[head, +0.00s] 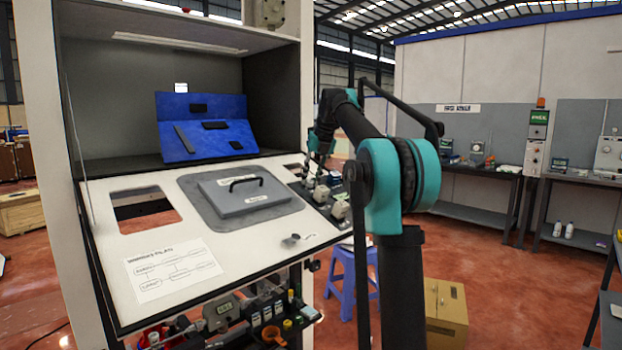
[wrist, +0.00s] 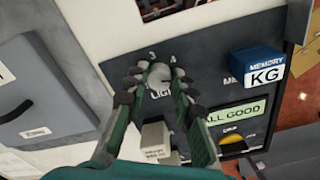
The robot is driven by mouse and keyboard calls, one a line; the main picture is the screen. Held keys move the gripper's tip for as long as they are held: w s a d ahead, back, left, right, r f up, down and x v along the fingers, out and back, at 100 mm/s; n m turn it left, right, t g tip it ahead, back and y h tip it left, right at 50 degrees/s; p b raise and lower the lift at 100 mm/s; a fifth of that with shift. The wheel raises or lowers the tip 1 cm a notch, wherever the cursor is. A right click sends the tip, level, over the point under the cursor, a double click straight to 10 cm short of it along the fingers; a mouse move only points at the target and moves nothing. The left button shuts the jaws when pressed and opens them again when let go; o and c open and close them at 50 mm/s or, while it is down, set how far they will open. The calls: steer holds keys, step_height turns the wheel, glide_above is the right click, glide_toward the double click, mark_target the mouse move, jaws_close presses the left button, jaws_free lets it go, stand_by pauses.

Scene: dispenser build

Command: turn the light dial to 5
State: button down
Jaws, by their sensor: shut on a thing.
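The light dial (wrist: 159,76) is a small pale round knob on a dark grey panel (wrist: 205,60) in the wrist view. The numbers 3 and 4 show above it, and a partly covered label reads "LIG". My gripper (wrist: 155,80) has its two teal and grey fingers closed around the dial, one on each side. The fingers hide the rest of the scale, so I cannot tell the dial's setting. In the head view my arm reaches down to the panel at the console's right side, and the dial itself is not clear there.
A blue block marked KG (wrist: 262,66) stands right of the dial. A pale block (wrist: 155,139) stands below it, close to the fingers. An "ALL GOOD" label (wrist: 235,112) and a yellow part (wrist: 232,138) are lower right. A grey lid with a handle (head: 245,195) lies left of the panel.

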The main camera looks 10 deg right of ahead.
steer(key=c, duration=1.3)
jaws_free()
steer(key=shift+o, duration=0.2)
steer(key=v, duration=1.2)
